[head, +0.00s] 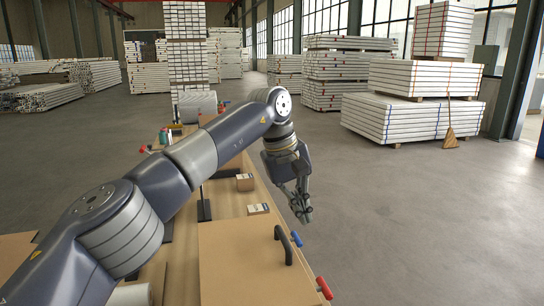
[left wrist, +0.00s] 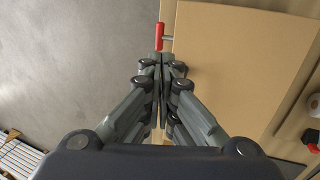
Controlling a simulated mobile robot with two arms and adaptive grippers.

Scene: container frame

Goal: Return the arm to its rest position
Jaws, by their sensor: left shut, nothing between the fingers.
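My left arm (head: 190,158) comes in from the left of the head view and bends down over the right edge of the workbench (head: 268,193). My left gripper (head: 304,214) points down at that edge, shut and empty. In the left wrist view the left gripper (left wrist: 161,58) also shows with its fingers together, over the seam between the bench edge and the grey floor. My right gripper is not in view.
A brown panel (head: 240,262) lies on the bench, with a black handle (head: 284,245), a blue-handled clamp (head: 296,239) and a red-handled clamp (head: 324,288) near its right edge. Small boxes (head: 258,209) sit behind. Stacked white timber (head: 410,118) stands beyond open floor at right.

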